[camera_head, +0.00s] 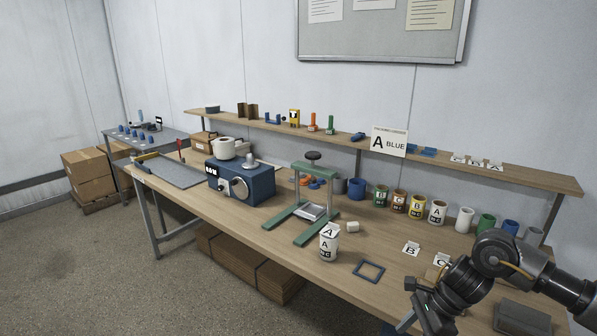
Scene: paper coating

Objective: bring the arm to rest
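My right arm comes in from the right, over the front right part of the workbench (380,250). Its gripper (412,308) points down and left near the bench's front edge, at the bottom of the frame. The fingers are small and partly hidden, so I cannot tell whether they are open or shut. I see nothing clearly held in them. My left arm and gripper are not in view. A white cup marked A (328,246) stands upright on the bench, left of the gripper and apart from it. A dark square frame (369,271) lies flat between them.
A green press stand (303,210) and a blue machine (241,184) stand on the bench to the left. Several cups, including a yellow one (416,206), line the back under a shelf (540,178). Letter cards (411,249) lie near my arm. A dark grey block (522,318) sits below it.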

